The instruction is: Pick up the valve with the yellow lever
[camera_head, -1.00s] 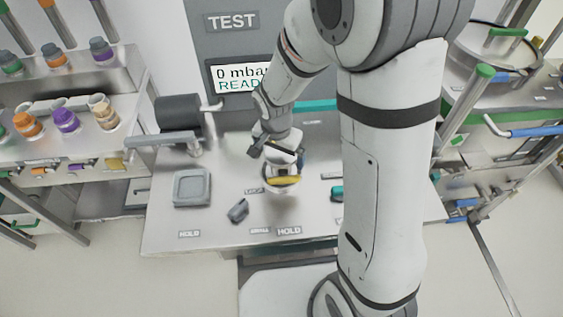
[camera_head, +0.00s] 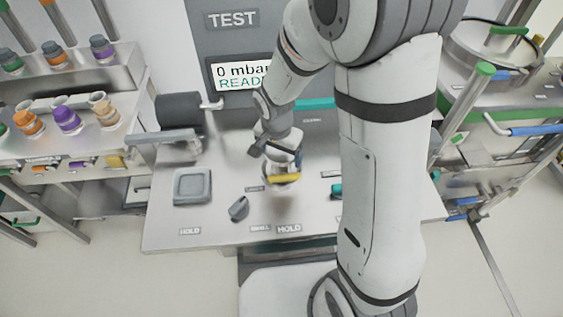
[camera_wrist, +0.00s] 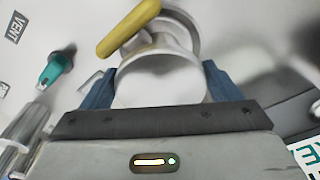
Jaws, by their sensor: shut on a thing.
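The valve (camera_wrist: 160,80) is a round, pale metal body with a yellow lever (camera_wrist: 128,28) on top of it in the wrist view. The yellow lever also shows in the head view (camera_head: 284,178), over the grey bench. My gripper (camera_wrist: 158,88) has its two blue fingers on either side of the valve body and is shut on it. In the head view my gripper (camera_head: 281,160) is above the middle of the bench and partly hides the valve. I cannot tell whether the valve touches the bench.
The bench (camera_head: 215,225) carries a square grey pad (camera_head: 192,187), a dark grey knob (camera_head: 239,208) and a teal knob (camera_head: 336,191). A shelf with several coloured-collar parts (camera_head: 67,119) stands at left. A TEST panel (camera_head: 231,20) rises behind.

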